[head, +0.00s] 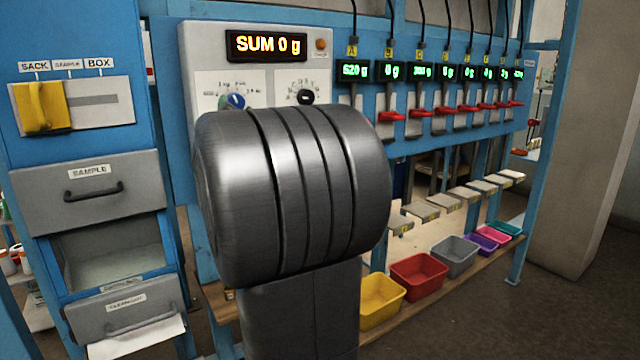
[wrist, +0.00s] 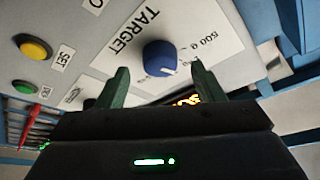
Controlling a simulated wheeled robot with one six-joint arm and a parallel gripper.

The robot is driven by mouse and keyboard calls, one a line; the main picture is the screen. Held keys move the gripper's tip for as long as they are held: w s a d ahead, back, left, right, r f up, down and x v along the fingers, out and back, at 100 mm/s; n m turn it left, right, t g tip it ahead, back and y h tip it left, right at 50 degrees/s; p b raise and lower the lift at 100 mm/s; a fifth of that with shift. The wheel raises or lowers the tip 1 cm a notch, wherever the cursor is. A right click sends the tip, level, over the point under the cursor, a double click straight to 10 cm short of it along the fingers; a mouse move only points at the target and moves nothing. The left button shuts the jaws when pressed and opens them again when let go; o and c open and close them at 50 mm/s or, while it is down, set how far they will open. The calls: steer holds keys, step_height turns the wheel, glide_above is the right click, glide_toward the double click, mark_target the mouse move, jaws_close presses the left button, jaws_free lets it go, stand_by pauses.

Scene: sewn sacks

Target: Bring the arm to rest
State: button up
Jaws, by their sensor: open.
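My gripper (wrist: 153,85) shows in the wrist view with its two green fingers apart and nothing between them but the panel behind. A blue knob (wrist: 160,58) marked TARGET lies beyond the fingertips; I cannot tell how far off. The same blue knob (head: 233,102) shows in the head view, partly behind my large dark arm link.
A yellow slider (head: 40,106) sits at the SACK end of its plate. The SUM display (head: 266,46) reads 0 g. Red levers (head: 391,116) line the blue frame at right. Several coloured bins, including a red bin (head: 419,276), stand on a low shelf. Open floor lies at lower right.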

steer(key=x, duration=0.3)
steer(key=shift+r+p, duration=0.1)
steer(key=shift+p, duration=0.3)
steer(key=n, duration=0.1)
steer(key=n+y+b, duration=0.1)
steer(key=n, duration=0.1)
steer(key=shift+d+f+n+y, duration=0.15)
steer(key=shift+f+n+y, duration=0.15)
steer(key=shift+d+r+n+y+p, duration=0.15)
steer(key=shift+n+y+p, duration=0.4)
steer(key=shift+n, duration=0.35)
steer(key=n+y+p, duration=0.1)
steer(key=n, duration=0.2)
steer(key=n+g+y+p, duration=0.1)
steer(key=n+y+p, duration=0.1)
steer(key=n, duration=0.1)
steer(key=shift+w+d+g, duration=0.1)
steer(key=shift+w+g, duration=0.05)
steer(key=shift+g, duration=0.15)
steer(key=b, duration=0.3)
glide_toward(236, 105)
steer(key=shift+w, duration=0.25)
